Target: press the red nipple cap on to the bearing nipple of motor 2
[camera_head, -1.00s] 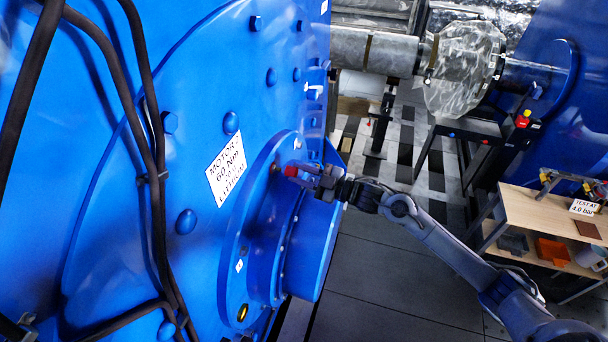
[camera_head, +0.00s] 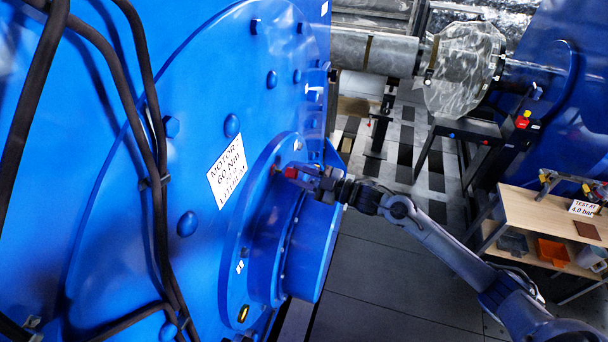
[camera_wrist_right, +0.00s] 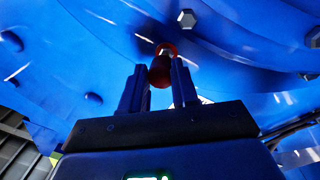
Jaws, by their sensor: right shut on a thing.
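The red nipple cap (camera_head: 291,173) is at the face of the round blue bearing housing (camera_head: 255,245) on the large blue motor. My right gripper (camera_head: 300,177) is shut on the cap, reaching in from the right. In the right wrist view the cap (camera_wrist_right: 159,72) sits between the two fingertips (camera_wrist_right: 158,88), with a red ring (camera_wrist_right: 167,49) just beyond it against the blue surface. The bearing nipple cannot be made out behind the cap, so I cannot tell whether the cap touches it. My left gripper is not in view.
A white motor label (camera_head: 226,171) and several bolt heads are on the motor face left of the housing. Black cables (camera_head: 150,140) hang further left. A wooden bench (camera_head: 535,212) stands at the right. The floor (camera_head: 385,275) beneath my right arm is clear.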

